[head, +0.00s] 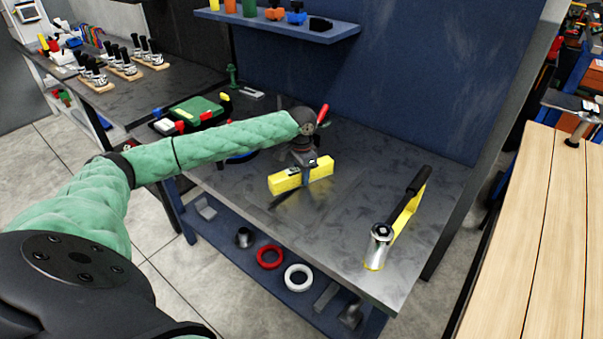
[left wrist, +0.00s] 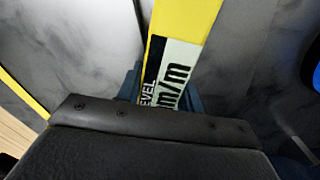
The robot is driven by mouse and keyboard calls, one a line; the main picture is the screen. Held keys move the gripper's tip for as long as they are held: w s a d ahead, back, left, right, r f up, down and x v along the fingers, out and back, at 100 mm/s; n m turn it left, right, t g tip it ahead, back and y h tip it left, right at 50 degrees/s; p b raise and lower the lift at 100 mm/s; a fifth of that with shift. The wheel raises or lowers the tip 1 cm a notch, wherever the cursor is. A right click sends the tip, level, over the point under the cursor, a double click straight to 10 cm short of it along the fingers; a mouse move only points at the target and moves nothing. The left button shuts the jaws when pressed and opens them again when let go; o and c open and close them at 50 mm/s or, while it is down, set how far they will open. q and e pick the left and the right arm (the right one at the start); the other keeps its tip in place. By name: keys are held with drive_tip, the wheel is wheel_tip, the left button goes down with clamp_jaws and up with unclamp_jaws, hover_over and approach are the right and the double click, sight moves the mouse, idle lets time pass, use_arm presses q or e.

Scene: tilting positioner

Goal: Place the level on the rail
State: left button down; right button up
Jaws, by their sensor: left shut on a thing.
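The level (head: 284,183) is a yellow bar; in the left wrist view (left wrist: 180,30) it shows a pale label reading "LEVEL" and "mm/m". My left gripper (head: 309,175) is shut on the middle of the level. A dark patch shows on the table below the level, and I cannot tell how far above the top it is. To the right stands a chrome fixture (head: 381,234) with a black handle, next to a long yellow strip (head: 404,217). I cannot tell for sure whether this strip is the rail. My right gripper is not in view.
The grey metal table (head: 350,220) is clear between the level and the fixture. A green case (head: 197,110) lies at the back left. A blue shelf (head: 285,28) hangs on the back wall. A wooden worktop (head: 530,240) stands at the right.

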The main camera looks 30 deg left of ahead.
use_arm(q)
drive_tip(key=c, duration=0.9)
unclamp_jaws()
